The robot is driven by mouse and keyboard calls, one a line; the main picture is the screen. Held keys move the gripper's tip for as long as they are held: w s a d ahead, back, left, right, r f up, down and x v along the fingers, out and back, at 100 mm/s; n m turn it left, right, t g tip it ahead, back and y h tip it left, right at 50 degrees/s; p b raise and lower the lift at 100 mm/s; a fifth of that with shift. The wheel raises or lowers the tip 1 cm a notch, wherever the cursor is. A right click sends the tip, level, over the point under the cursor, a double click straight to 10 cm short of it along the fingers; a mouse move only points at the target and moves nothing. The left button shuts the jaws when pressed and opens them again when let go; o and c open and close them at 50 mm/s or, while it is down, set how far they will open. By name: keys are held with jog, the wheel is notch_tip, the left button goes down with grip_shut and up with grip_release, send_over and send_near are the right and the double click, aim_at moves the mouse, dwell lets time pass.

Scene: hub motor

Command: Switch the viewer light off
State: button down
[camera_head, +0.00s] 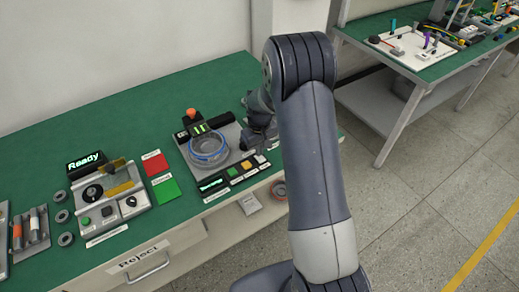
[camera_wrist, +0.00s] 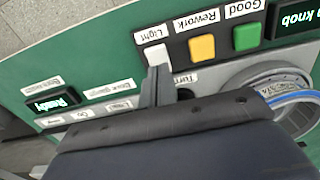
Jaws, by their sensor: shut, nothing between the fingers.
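A white light button (camera_wrist: 157,54) sits at the end of a dark button panel, beside a label reading "Light" in the wrist view. The same button (camera_head: 260,159) shows small in the head view, just below my wrist. My gripper (camera_wrist: 158,72) is shut and empty, with its fingertips right at the white button's near edge. I cannot tell whether they touch or press it. In the head view my arm hides the fingertips. The viewer with a blue ring (camera_head: 208,147) stands behind the panel; whether its light is on is not clear.
A yellow Rework button (camera_wrist: 202,48) and a green Good button (camera_wrist: 247,37) sit close beside the white one. A lit display (camera_wrist: 296,22) ends the panel.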

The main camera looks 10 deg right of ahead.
notch_tip(320, 180, up, 13)
jog(key=w, duration=0.1)
jog(key=shift+w+a+b, duration=0.25)
jog(key=shift+w+b, duration=0.05)
jog(key=shift+w, duration=0.1)
jog(key=shift+s+a, duration=0.1)
